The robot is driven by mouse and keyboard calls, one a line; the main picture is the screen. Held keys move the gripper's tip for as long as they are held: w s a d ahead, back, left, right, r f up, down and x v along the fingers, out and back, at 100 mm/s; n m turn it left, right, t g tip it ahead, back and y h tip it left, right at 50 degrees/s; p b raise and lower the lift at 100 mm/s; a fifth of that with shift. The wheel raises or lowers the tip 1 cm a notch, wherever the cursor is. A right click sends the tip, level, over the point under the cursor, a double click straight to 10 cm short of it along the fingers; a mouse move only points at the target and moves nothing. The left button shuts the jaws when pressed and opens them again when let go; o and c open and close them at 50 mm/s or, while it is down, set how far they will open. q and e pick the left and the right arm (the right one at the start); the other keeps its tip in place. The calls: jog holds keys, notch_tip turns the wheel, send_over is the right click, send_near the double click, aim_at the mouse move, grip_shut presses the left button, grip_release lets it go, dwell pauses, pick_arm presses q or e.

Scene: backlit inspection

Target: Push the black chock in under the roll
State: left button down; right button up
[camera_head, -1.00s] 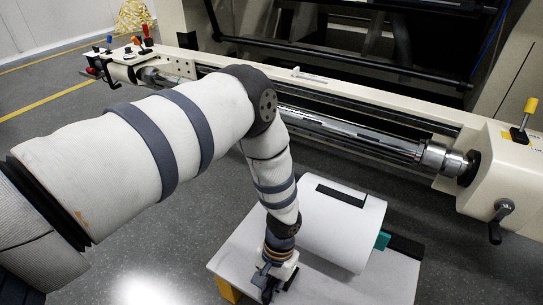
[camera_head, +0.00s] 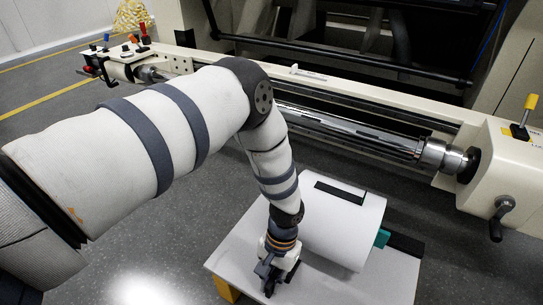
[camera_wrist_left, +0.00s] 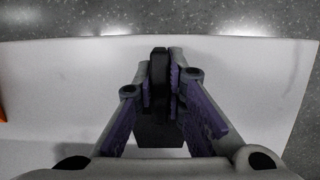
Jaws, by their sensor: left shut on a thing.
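The white roll (camera_head: 345,232) lies on a pale low table (camera_head: 355,287) in the head view, with a black strip (camera_head: 340,192) along its top. My left gripper (camera_head: 268,279) is low over the table, in front and to the left of the roll. In the left wrist view my left gripper (camera_wrist_left: 162,82) is shut on a black piece, which looks like the black chock (camera_wrist_left: 159,132). The fingers partly cover it, and in the head view I cannot separate it from the dark fingers. My right gripper is not in view.
A teal piece (camera_head: 382,237) sits against the roll's right end, beside a black bar (camera_head: 405,244) on the table. Behind stands a cream machine frame with a shiny shaft (camera_head: 345,131). The table's front right is clear.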

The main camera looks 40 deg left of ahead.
pick_arm(q)
jog(key=shift+w+a+b, duration=0.25)
jog(key=shift+w+b, duration=0.25)
jog(key=shift+w, duration=0.4)
jog(key=shift+w+a+b, duration=0.2)
jog(key=shift+w+b, duration=0.25)
jog(key=shift+w, duration=0.4)
jog(key=c, duration=1.6)
grip_release()
jog(key=shift+o, duration=0.2)
